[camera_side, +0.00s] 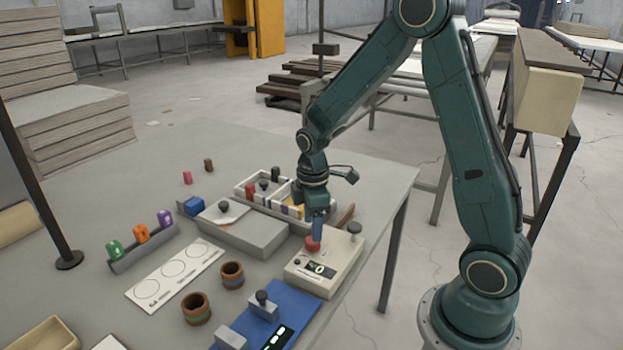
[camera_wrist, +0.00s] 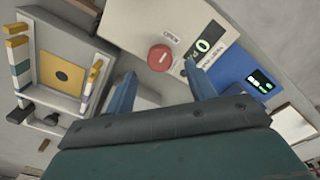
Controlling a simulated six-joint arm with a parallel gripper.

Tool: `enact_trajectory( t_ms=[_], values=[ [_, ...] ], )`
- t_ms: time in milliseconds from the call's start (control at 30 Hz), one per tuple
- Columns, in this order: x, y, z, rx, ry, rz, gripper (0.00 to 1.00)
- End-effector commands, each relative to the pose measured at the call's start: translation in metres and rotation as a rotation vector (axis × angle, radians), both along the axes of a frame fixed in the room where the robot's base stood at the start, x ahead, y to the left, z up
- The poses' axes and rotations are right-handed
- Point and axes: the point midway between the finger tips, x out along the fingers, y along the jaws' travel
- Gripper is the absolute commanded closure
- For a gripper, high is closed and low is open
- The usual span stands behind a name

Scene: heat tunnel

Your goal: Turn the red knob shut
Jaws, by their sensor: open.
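The red knob (camera_side: 313,244) sits on top of a cream box (camera_side: 335,262) with a small display reading 0. In the wrist view the red knob (camera_wrist: 160,58) is round with a pale bar mark, beside a printed label on the cream box (camera_wrist: 130,20). My gripper (camera_side: 317,228) points down just above the knob in the side view. In the wrist view my gripper (camera_wrist: 160,75) is open, its two blue fingers apart, one on each side of the knob's position. I cannot tell if the fingertips reach down beside the knob. Nothing is held.
A blue panel (camera_side: 290,305) is in front, a grey box (camera_side: 250,232) to the left, and a partitioned white tray (camera_side: 240,190) behind. Two brown cups (camera_side: 195,308) stand at the front left.

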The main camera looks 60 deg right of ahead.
Motion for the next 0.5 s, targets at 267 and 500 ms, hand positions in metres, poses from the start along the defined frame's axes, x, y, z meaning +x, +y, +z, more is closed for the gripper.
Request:
enact_trajectory(
  t_ms=[267,500],
  values=[
    [0.000,0.000,-0.034,0.001,0.002,0.000,0.45],
    [0.000,0.000,-0.047,0.000,0.000,0.000,0.45]
  ],
)
